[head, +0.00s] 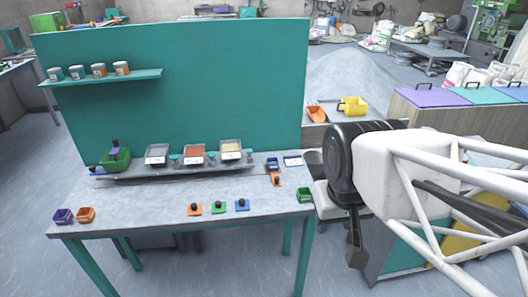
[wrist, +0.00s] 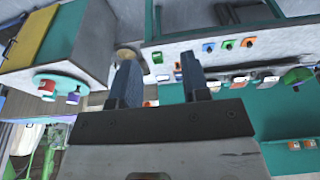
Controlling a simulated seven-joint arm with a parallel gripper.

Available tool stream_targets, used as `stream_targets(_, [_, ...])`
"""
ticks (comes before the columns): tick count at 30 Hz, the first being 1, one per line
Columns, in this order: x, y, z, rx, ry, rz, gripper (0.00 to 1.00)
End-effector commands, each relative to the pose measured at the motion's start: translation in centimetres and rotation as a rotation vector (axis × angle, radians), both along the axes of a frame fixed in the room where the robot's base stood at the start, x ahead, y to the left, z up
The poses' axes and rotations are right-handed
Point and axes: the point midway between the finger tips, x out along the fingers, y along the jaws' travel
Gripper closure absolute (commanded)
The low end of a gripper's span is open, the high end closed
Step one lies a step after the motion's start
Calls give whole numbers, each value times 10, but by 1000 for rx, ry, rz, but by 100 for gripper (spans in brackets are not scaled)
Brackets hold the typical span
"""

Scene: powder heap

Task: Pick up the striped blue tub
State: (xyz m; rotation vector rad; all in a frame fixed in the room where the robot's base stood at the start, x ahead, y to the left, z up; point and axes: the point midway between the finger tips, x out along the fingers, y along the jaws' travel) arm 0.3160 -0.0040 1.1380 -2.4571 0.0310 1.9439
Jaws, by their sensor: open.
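My gripper (wrist: 160,76) is open and empty in the wrist view, with its two dark fingers apart. I cannot make out a tub that is clearly blue and striped. In the head view my arm covers most of that area.
The grey workbench (head: 150,205) holds purple (head: 63,216), orange (head: 86,215) and green (head: 306,195) bins and several small handled tools. Labelled jars (head: 99,70) stand on the back panel's shelf (head: 105,78). A grey powder heap (head: 350,80) lies behind. The bench's middle is mostly clear.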

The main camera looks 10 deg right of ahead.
Motion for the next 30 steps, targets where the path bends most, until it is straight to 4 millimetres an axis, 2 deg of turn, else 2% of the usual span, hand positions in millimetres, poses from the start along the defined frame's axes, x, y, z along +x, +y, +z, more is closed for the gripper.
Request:
stream_targets(1, [0,0,0,0,0,0,51])
stream_targets(7, [0,0,0,0,0,0,21])
stream_targets(8, [0,0,0,0,0,0,19])
stream_targets(20, [5,0,1,-3,2,12,19])
stream_targets(26, [27,0,7,-15,13,69,19])
stream_targets(30, [54,0,12,-30,24,139,19])
